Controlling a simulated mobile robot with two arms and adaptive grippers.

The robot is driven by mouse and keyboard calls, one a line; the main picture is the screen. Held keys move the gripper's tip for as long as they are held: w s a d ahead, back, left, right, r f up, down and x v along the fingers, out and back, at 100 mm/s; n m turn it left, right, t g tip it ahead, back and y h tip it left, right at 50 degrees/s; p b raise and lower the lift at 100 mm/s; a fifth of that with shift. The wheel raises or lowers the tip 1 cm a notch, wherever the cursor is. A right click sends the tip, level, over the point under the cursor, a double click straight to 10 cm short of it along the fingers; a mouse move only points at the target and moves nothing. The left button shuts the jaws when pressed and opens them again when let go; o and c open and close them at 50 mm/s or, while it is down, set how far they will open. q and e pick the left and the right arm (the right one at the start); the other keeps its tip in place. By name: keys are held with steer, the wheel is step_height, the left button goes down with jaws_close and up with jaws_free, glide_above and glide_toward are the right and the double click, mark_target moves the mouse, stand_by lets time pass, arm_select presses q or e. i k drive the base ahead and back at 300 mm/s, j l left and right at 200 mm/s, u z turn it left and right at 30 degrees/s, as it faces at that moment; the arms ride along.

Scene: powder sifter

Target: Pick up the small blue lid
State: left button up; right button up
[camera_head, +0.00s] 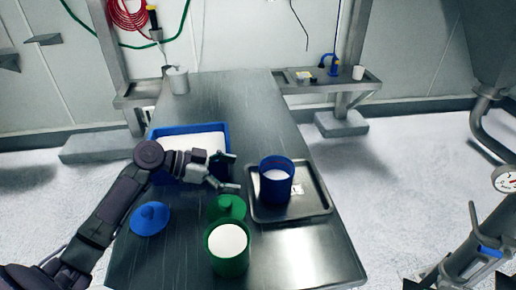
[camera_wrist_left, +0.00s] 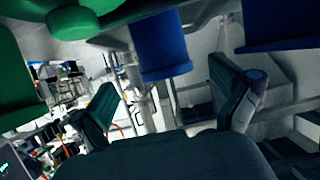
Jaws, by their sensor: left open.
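The small blue lid (camera_head: 150,218) lies on the left part of the steel table, a round disc with a raised knob. My left gripper (camera_head: 233,173) is open and empty, above the table between the blue tray and the blue container, to the right of the lid and apart from it. In the left wrist view its two fingers (camera_wrist_left: 165,105) stand wide apart with nothing between them. My right gripper cannot be made out.
A blue tray (camera_head: 163,131) of white powder sits behind my left forearm. A blue container (camera_head: 276,186) stands on a metal tray (camera_head: 315,211). A green container (camera_head: 212,264) with white contents and a green lid (camera_head: 229,205) stand near the front. The far table is mostly clear.

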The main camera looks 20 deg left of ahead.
mark_target(150, 218)
steer(key=k+j, duration=0.15)
steer(key=k, duration=0.35)
steer(key=k+j, duration=0.15)
steer(key=k, duration=0.3)
